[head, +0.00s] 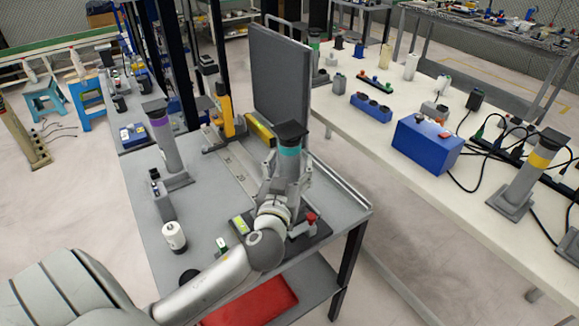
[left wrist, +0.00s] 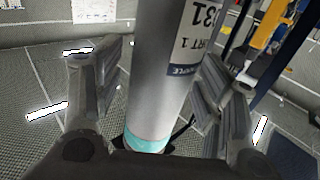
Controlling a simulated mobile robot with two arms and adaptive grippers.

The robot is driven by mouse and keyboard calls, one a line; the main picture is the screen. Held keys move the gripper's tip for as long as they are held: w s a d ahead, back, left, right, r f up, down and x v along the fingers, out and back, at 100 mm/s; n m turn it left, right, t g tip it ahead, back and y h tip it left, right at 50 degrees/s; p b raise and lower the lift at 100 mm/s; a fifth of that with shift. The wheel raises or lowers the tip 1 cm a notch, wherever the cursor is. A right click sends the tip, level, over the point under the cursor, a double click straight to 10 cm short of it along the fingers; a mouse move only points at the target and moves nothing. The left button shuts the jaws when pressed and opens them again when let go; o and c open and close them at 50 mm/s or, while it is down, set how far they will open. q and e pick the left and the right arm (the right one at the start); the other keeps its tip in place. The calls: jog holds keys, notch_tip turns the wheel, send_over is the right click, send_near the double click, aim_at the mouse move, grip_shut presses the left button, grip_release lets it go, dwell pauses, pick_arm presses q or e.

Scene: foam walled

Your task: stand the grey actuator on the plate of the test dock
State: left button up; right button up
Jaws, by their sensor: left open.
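The grey actuator (head: 289,165), a cylinder with a teal band and black cap, stands upright in the head view. The test dock (head: 318,232), a dark base with a red button and a small green display, lies around its foot. The actuator's foot and most of the dock plate are hidden by my left gripper, so I cannot see the contact. My left gripper (head: 284,187) is open, its fingers on either side of the actuator. In the left wrist view the actuator (left wrist: 160,75), with a printed label, runs between the spread fingers (left wrist: 160,105). My right gripper is not in view.
A purple-banded actuator (head: 166,145) stands on the grey bench (head: 205,215) to the left, near a white bottle (head: 174,236). A dark upright panel (head: 278,78) rises behind the dock. The white table (head: 400,165) at right holds a blue box (head: 427,146) and a yellow-banded actuator (head: 531,172).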

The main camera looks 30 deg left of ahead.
pick_arm(q)
jog(key=shift+r, duration=0.2)
jog(key=b+v, duration=0.2)
jog(key=v, duration=1)
jog(key=shift+b, duration=0.35)
jog(key=shift+f, duration=0.1)
